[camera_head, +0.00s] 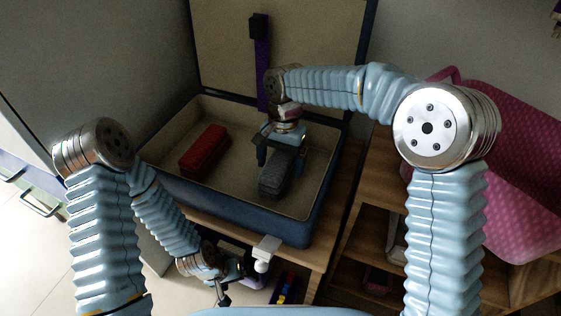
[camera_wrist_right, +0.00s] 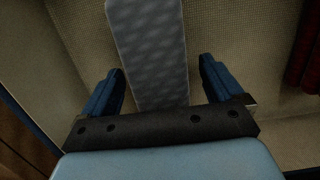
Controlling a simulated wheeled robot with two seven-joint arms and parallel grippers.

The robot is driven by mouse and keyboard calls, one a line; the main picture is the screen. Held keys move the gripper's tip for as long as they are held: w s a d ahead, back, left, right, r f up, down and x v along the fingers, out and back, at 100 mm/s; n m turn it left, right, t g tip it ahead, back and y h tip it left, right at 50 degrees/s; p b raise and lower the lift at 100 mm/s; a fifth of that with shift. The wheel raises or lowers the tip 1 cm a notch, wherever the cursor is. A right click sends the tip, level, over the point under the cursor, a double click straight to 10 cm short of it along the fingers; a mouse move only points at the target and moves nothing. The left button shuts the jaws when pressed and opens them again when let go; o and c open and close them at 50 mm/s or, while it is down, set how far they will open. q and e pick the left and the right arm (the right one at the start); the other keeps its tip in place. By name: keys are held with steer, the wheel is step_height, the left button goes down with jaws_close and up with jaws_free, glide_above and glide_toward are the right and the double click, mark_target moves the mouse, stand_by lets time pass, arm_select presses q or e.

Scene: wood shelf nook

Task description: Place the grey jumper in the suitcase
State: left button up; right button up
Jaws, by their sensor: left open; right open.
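The grey jumper (camera_head: 274,177) is a folded, patterned dark grey bundle lying inside the open suitcase (camera_head: 232,211), in its right part. My right gripper (camera_head: 281,158) is over the jumper's upper end, inside the suitcase. In the right wrist view the jumper (camera_wrist_right: 150,50) lies between and beyond the open blue fingers (camera_wrist_right: 160,90), with a gap on both sides. My left gripper (camera_head: 241,283) is low in front of the suitcase, at the bottom of the head view, apart from the jumper.
A red folded item (camera_head: 204,150) lies in the left part of the suitcase; its edge shows in the wrist view (camera_wrist_right: 304,50). The suitcase lid stands up behind. A wooden shelf (camera_head: 373,205) and a pink dotted bag (camera_head: 515,150) are on the right.

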arm_select(q)
steer(key=shift+s+d+r+p, duration=0.1)
steer(key=shift+d+r+p, duration=0.1)
steer(key=shift+r+p, duration=0.35)
steer(key=shift+s+d+r+p, duration=0.1)
steer(key=shift+d+r+p, duration=0.1)
steer(key=shift+r+p, duration=0.25)
arm_select(e)
step_height(320, 180, up, 12)
steer(key=w, duration=0.1)
steer(key=shift+w+d, duration=0.35)
arm_select(q)
steer(key=shift+c, duration=0.2)
